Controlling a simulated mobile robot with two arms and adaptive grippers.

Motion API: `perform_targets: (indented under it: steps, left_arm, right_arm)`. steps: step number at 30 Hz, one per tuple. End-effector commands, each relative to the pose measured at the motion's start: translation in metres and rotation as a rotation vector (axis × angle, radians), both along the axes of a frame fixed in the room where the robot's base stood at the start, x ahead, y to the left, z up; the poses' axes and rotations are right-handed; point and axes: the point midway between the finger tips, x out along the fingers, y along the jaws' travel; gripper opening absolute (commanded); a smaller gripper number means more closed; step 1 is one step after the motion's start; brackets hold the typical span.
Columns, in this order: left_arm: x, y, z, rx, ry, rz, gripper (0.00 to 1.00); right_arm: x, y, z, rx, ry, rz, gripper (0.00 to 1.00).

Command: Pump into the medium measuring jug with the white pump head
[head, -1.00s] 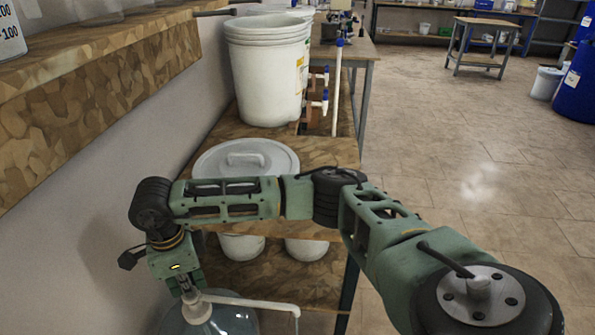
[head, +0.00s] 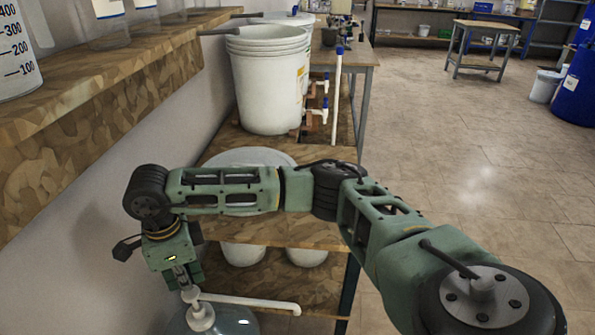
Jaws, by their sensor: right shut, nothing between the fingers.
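The white pump head (head: 245,302) shows at the bottom left, its long spout pointing right. It sits on a clear bluish container (head: 232,323), mostly cut off by the lower edge. My right gripper (head: 187,288) is shut and empty, directly over the top of the pump head, with its fingertips at or very near it. Whether they touch is hard to tell. A vessel with printed marks (head: 15,55) stands on the wall shelf at the upper left, partly out of frame. I cannot tell whether it is the medium measuring jug. My left gripper is not in view.
The wooden wall shelf (head: 95,105) runs along the left, with glass vessels on it. White stacked buckets (head: 268,85) stand on the bench behind my arm. A white lid (head: 250,156) is partly hidden by my arm. Open floor (head: 470,200) lies to the right, with blue drums beyond.

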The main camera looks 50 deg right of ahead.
Motion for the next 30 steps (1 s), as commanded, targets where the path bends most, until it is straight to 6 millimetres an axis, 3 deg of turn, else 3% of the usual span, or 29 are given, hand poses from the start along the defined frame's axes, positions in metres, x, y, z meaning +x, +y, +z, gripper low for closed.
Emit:
perform_targets:
  steps: [14, 30]
  left_arm:
    - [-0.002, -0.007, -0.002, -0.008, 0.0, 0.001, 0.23]
    - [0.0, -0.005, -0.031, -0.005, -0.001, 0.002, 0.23]
  right_arm:
    - [0.0, 0.0, -0.003, 0.0, 0.0, 0.0, 0.0]
    - [0.0, 0.0, -0.036, 0.0, 0.0, 0.0, 0.0]
